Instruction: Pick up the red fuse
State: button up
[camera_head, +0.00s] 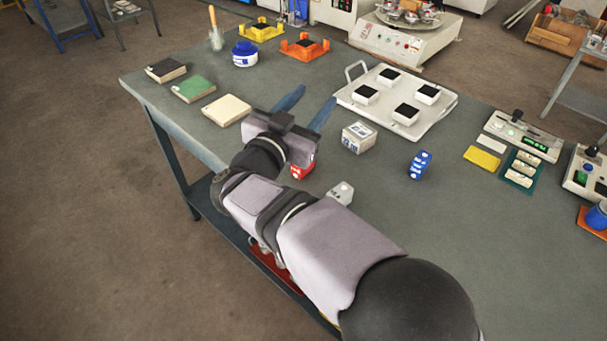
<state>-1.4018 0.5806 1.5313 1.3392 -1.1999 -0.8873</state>
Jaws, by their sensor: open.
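A small red block with white markings (303,172), which looks like the red fuse, sits on the grey table near the front edge. My gripper's body and wrist hide part of it. My gripper (316,95) is open, with two blue fingers spread apart and pointing toward the back of the table. Nothing shows between the fingers. The red block lies beside the gripper's wrist, behind the fingertips. A similar blue block (420,165), a grey-white block (358,137) and a white block (342,192) stand to its right; my arm partly covers the white one.
A white tray (440,108) with several black-topped squares lies at the back right. Tiles, including a green tile (194,89), lie on the left. A blue-lidded jar (244,54) and orange stand (304,47) are at the back. Devices, including a meter (522,138), stand on the right.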

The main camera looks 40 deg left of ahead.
jog(key=s+d+f+m+h+b, duration=0.1)
jog(key=s+f+h, duration=0.15)
jog(key=s, duration=0.35)
jog(key=s+f+h+b, duration=0.1)
jog(key=s+f, duration=0.3)
jog(key=s, duration=0.2)
jog(key=shift+t, duration=0.3)
jog(key=f, duration=0.6)
jog(key=shift+w+d+f, duration=0.1)
jog(key=shift+w+f, duration=0.2)
jog(key=shift+f, duration=0.05)
jog(key=shift+w+f, duration=0.1)
jog(key=shift+f, duration=0.05)
jog(key=shift+w+a+p, duration=0.2)
jog(key=shift+w, duration=1)
jog(key=shift+w+a+p, duration=0.15)
jog(key=shift+w, duration=1.05)
jog(key=shift+w+a+p, duration=0.2)
jog(key=shift+w, duration=1)
grip_shut()
